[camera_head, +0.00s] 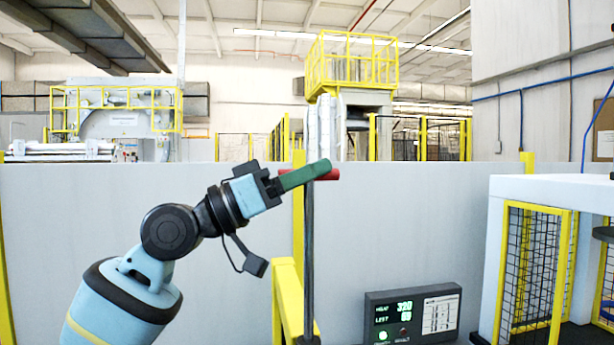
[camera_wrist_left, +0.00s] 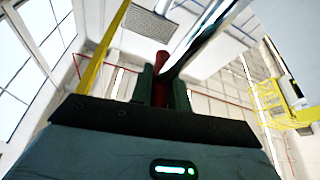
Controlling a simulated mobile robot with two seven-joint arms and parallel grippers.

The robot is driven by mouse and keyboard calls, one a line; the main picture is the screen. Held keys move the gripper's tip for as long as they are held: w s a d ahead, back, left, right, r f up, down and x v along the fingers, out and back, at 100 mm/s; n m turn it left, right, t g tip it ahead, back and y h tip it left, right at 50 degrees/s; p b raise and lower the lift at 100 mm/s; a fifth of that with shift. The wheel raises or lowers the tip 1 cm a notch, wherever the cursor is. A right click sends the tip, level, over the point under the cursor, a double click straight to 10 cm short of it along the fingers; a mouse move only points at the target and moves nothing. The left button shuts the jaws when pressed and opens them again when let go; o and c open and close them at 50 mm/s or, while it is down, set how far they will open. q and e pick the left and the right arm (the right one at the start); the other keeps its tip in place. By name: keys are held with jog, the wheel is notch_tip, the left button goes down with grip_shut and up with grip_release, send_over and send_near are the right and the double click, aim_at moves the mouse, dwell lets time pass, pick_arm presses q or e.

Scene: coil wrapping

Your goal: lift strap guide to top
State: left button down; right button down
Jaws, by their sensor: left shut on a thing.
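My left gripper (camera_head: 306,176) reaches in from the left at about the height of the grey wall's top edge. Its green fingers are shut on a red handle (camera_head: 332,174), which I take to be the strap guide's grip. The handle lies at a dark upright pole (camera_head: 309,240), and the fingers hide much of it. In the left wrist view the red handle (camera_wrist_left: 161,62) stands between the two fingers (camera_wrist_left: 160,90), with a dark bar running up to the right beside it. My right gripper is not in view.
A yellow rail (camera_head: 287,300) stands left of the pole's lower part. A control box with a lit display (camera_head: 412,314) is at the lower right. A white frame with yellow mesh panels (camera_head: 535,265) stands at the right. The grey wall (camera_head: 410,220) spans behind.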

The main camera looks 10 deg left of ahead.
pick_arm(q)
jog(key=shift+s+a+r, duration=0.1)
jog(key=shift+s+r, duration=0.05)
jog(key=shift+r, duration=0.25)
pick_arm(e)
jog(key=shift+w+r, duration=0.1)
pick_arm(q)
jog(key=c, duration=1.7)
grip_release()
jog(key=shift+c, duration=0.2)
jog(key=o, duration=0.4)
jog(key=shift+f, duration=0.15)
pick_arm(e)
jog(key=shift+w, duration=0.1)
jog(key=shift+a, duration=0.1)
